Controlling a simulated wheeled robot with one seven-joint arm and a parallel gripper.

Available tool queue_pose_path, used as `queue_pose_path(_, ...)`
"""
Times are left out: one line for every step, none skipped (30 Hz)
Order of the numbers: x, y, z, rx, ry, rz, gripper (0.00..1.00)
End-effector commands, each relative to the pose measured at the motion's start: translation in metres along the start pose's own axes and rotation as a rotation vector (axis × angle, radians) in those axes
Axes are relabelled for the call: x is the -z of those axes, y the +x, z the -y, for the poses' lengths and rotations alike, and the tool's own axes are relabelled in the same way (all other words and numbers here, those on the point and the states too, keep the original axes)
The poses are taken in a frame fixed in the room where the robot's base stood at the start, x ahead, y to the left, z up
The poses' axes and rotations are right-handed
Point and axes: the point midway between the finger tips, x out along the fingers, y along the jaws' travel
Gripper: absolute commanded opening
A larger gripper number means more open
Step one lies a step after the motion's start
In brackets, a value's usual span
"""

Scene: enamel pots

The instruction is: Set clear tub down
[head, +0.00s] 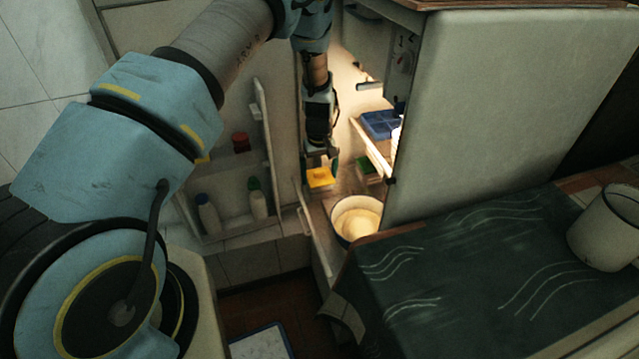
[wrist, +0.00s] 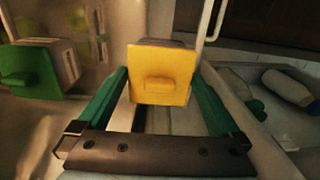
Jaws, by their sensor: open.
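The tub with a yellow lid (head: 320,179) is inside the open fridge, just below my gripper (head: 321,160). In the wrist view its yellow lid (wrist: 162,76) faces the camera, and a little of its pale body shows above the lid. My gripper (wrist: 163,72) is open, with one green finger on each side of this tub and a visible gap on both sides near the lid. The tub's base is hidden, so its contact with the shelf cannot be seen. A second tub with a green lid (wrist: 30,70) stands to the left in the wrist view; it also shows in the head view (head: 368,168).
A pale enamel pot (head: 357,218) stands low in the fridge. A blue container (head: 381,124) sits on the shelf above. The open door (head: 238,185) with bottles is close on the left. The fridge side wall (head: 500,100) bounds the right.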

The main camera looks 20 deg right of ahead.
Motion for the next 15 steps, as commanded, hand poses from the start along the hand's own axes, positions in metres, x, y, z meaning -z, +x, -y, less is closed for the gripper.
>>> queue_pose_path(0.001,-0.012,-0.001,-0.003,0.0,-0.004,1.0)
queue_pose_path(0.001,-0.019,-0.001,-0.003,0.0,-0.004,1.0)
queue_pose_path(0.001,-0.027,-0.001,-0.002,0.0,-0.003,1.0)
queue_pose_path(0.001,-0.033,-0.001,-0.002,0.0,-0.003,1.0)
queue_pose_path(0.001,-0.04,-0.001,-0.003,0.0,-0.004,1.0)
queue_pose_path(0.0,-0.046,-0.001,-0.002,0.0,-0.003,1.0)
queue_pose_path(0.0,-0.052,-0.001,-0.002,0.0,-0.002,1.0)
queue_pose_path(0.0,-0.056,-0.001,-0.002,-0.001,-0.002,1.0)
queue_pose_path(0.0,-0.062,-0.001,-0.002,-0.001,-0.002,1.0)
queue_pose_path(0.0,-0.066,-0.001,-0.002,-0.001,-0.002,1.0)
queue_pose_path(0.0,-0.069,-0.001,-0.002,-0.001,-0.001,1.0)
queue_pose_path(0.0,-0.072,0.0,-0.001,-0.001,-0.001,1.0)
queue_pose_path(0.0,-0.074,0.0,-0.001,-0.001,-0.001,1.0)
queue_pose_path(0.0,-0.076,0.0,-0.001,-0.001,-0.001,1.0)
queue_pose_path(0.0,-0.078,0.0,-0.001,-0.001,-0.001,1.0)
